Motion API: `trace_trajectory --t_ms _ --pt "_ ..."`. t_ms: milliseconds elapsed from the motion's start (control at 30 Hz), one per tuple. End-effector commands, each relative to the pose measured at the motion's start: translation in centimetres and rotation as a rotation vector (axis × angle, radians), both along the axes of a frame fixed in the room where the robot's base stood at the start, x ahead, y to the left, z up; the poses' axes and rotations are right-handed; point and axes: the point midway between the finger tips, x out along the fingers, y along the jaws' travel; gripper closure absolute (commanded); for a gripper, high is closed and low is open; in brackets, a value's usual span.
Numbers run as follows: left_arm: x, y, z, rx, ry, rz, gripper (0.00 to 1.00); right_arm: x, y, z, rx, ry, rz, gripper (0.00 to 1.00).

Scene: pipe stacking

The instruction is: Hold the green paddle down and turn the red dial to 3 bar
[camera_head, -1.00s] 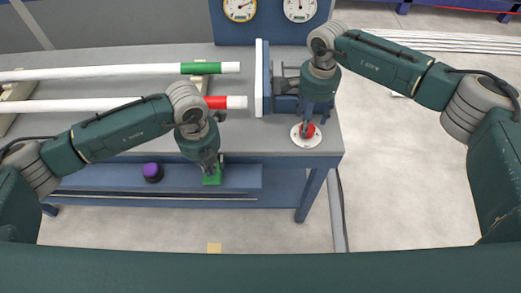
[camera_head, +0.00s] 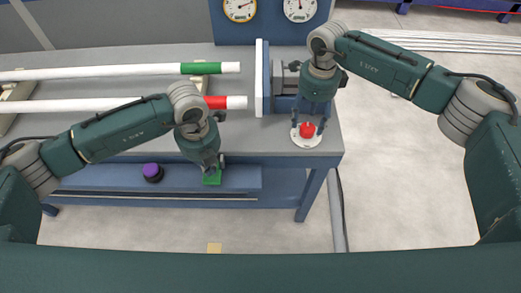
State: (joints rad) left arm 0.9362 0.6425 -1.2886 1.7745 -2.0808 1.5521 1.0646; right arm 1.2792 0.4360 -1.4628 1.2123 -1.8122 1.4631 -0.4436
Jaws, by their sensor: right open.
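The red dial (camera_head: 307,130) sits on a round white plate (camera_head: 304,141) near the right front corner of the bench. My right gripper (camera_head: 309,122) is open above and around the dial, with one finger on each side; I cannot tell whether they touch it. The green paddle (camera_head: 211,180) is on the lower front ledge. My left gripper (camera_head: 212,168) is down at the paddle, over its upper part; whether its fingers are open or shut is too small to tell. Two gauges (camera_head: 240,8) (camera_head: 299,8) stand on the blue panel at the back.
A purple knob (camera_head: 152,172) is on the ledge left of the paddle. Two white pipes, one with a green band (camera_head: 201,68) and one with a red band (camera_head: 216,102), lie on the bench. A white upright plate (camera_head: 262,80) stands at their right ends.

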Motion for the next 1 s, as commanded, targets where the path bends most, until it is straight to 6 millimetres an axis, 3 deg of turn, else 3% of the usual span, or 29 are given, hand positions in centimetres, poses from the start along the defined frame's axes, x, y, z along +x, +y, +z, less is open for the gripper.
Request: trace_trajectory --t_ms 200,567,1000 --pt "0.0 0.0 0.0 0.000 0.000 0.000 1.00 0.0 0.0 0.0 0.001 0.000 -0.150 0.44" --pt "0.0 0.0 0.0 0.000 0.000 0.000 1.00 0.0 0.0 -0.3 0.000 0.000 -0.149 0.44" --pt "0.0 0.0 0.0 0.000 0.000 0.000 1.00 -0.3 0.0 -2.8 -0.001 0.001 -0.148 0.44"
